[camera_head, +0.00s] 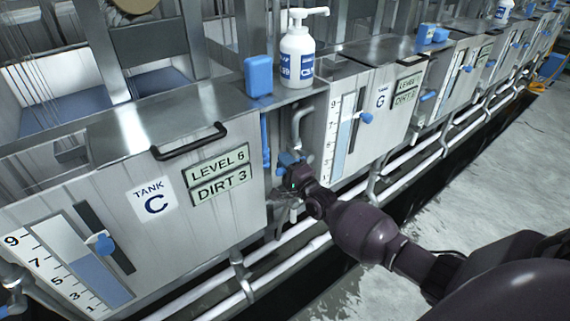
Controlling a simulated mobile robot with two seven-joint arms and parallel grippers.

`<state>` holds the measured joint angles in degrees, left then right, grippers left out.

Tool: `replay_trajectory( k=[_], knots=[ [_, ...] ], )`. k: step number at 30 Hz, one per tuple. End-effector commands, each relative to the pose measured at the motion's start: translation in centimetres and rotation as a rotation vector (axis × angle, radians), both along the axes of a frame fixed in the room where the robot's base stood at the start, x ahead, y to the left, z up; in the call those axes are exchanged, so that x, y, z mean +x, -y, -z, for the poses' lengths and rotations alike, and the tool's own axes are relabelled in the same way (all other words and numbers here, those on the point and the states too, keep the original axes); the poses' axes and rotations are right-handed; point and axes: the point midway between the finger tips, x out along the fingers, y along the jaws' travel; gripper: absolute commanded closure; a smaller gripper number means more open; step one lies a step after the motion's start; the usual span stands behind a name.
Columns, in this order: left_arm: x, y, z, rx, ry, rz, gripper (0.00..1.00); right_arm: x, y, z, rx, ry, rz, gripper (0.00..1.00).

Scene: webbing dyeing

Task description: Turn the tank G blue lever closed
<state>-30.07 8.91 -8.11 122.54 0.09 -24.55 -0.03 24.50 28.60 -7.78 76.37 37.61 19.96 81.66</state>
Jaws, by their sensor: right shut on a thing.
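The tank G panel (382,98) is a steel front right of the middle, with a level gauge (344,133) and a blue gauge knob (366,118). My right arm comes in from the lower right. My right gripper (289,168) is in the gap between the tank C and tank G panels, shut on a blue lever (285,158) beside the pipework. Only a small part of the lever shows above the jaws; its exact angle is hidden. My left gripper is not in view.
The tank C panel (115,205) with a black handle (190,142) stands at left. A white pump bottle (297,55) and a blue box (258,76) stand on the ledge. White pipes (270,275) run low along the tanks. Grey floor (480,165) is open at right.

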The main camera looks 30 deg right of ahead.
Motion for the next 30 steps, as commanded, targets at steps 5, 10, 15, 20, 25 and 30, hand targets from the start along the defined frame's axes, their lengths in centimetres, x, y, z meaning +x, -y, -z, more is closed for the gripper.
replay_trajectory(
  k=[5,10,15,20,25,30],
  knots=[
    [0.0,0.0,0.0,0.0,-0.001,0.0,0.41,0.0,0.0,0.0,0.015,-0.001,-0.001,1.0],
    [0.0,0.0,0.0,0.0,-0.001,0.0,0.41,0.0,0.0,0.0,0.016,0.0,-0.001,1.0],
    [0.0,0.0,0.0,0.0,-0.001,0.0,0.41,0.0,0.0,0.0,0.013,0.001,-0.001,0.54],
    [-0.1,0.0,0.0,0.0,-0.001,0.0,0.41,0.0,0.0,-0.1,0.011,0.001,0.0,0.52],
    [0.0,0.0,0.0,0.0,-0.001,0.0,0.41,-0.1,0.0,0.0,0.009,0.0,0.0,0.52],
    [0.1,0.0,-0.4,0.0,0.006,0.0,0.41,-1.6,0.2,0.2,0.009,0.0,0.0,0.52]
  ],
)
